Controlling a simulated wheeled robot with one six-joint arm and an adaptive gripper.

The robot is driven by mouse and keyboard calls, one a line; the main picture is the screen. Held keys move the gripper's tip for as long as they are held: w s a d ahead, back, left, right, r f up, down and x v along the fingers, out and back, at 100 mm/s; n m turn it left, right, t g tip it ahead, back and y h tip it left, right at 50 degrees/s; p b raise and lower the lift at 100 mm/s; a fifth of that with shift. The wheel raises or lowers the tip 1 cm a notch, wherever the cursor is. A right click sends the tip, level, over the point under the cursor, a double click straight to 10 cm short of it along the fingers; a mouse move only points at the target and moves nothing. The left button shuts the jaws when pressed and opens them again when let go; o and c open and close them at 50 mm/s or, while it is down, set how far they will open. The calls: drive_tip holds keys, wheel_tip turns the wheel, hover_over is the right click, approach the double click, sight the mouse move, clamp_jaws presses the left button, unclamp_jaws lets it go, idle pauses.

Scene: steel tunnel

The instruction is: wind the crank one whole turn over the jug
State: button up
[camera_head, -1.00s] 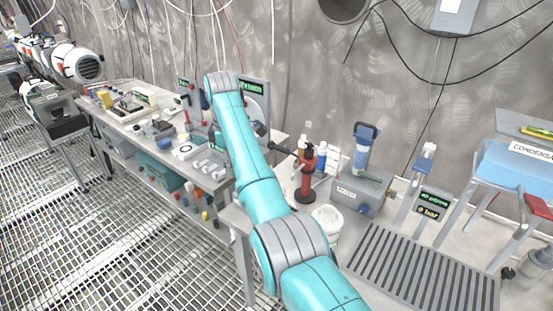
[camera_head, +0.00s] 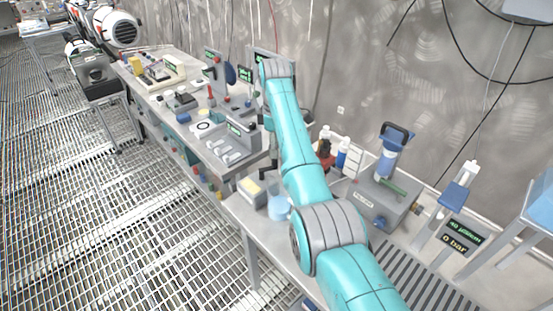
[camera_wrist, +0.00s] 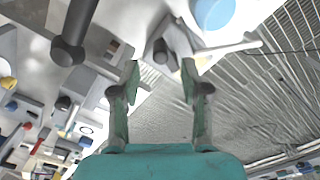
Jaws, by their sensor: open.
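My gripper (camera_wrist: 162,80) is open and empty, its two green-grey fingers apart in the wrist view; in the head view my arm hides it. A short grey cylinder (camera_wrist: 160,51) shows just beyond the fingertips, and a dark grey rod with a thick rounded end (camera_wrist: 72,45) lies to their left. I cannot tell which of these, if either, is the crank. A pale blue translucent vessel (camera_head: 279,208), probably the jug, stands on the bench left of my arm. A blue round patch (camera_wrist: 213,12) at the top of the wrist view may be its contents.
A grey box (camera_head: 377,207) with a blue dark-handled device (camera_head: 393,150) stands right of my arm. A yellow-topped block (camera_head: 251,189) sits near the vessel.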

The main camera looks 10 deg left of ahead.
sight(275, 160)
drive_tip(key=shift+a+f, duration=0.1)
drive_tip(key=shift+f, duration=2.7)
clamp_jaws()
